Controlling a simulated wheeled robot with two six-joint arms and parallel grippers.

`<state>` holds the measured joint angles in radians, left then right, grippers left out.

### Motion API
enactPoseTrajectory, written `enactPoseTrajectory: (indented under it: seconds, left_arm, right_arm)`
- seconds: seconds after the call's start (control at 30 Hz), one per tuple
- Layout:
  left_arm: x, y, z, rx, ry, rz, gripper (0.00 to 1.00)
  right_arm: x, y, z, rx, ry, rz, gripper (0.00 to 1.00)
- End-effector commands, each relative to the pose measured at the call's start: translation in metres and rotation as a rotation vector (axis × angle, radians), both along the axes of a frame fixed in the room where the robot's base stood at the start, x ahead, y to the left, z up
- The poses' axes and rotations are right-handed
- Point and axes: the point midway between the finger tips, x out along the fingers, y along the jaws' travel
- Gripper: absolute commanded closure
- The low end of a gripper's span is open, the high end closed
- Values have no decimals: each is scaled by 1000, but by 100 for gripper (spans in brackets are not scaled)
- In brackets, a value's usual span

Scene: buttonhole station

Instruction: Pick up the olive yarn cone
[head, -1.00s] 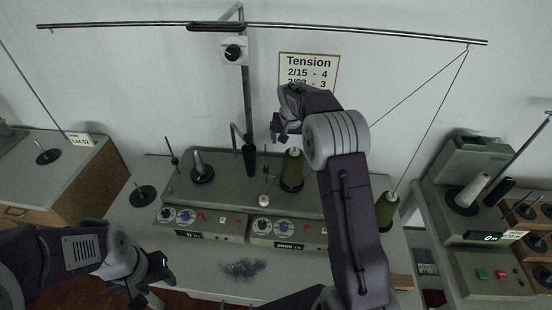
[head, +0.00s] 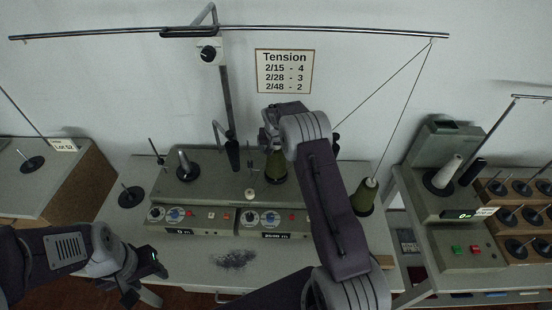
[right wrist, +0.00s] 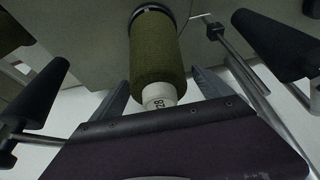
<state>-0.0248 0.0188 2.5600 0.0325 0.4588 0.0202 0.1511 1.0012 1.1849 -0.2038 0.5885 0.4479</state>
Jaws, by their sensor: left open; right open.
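An olive yarn cone (head: 277,170) stands upright on the winding machine, its top partly hidden by my right gripper. In the right wrist view, an olive cone (right wrist: 158,50) with a white tip marked 28 lies between the spread fingers. My right gripper (head: 270,138) is open, just above the machine's cone, and I see no grasp. A second olive cone (head: 364,197) stands at the right end of the bench, beside my right arm. My left gripper (head: 145,280) is open and empty at the lower left, far from both cones.
A dark tensioner post (head: 229,110) rises just left of my right gripper, below a long overhead bar (head: 330,31). Threads run down at the right. Lint (head: 235,258) lies on the open bench front.

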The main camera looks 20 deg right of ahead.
Motion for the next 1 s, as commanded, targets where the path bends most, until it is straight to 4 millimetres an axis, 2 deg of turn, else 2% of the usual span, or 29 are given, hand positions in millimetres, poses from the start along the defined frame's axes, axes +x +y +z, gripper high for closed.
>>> enactPoseTrajectory:
  seconds: [0.17,0.5,0.83,1.0]
  left_arm:
    - [0,0,-1,0,0,0,50]
    - [0,0,-1,0,0,0,50]
    - [0,0,-2,0,0,0,50]
    - [0,0,-10,0,0,0,50]
  right_arm:
    - [0,0,-1,0,0,0,11]
    - [0,0,0,0,-1,0,100]
    - [1,0,5,-1,-4,0,100]
    - [2,0,28,-1,-7,1,100]
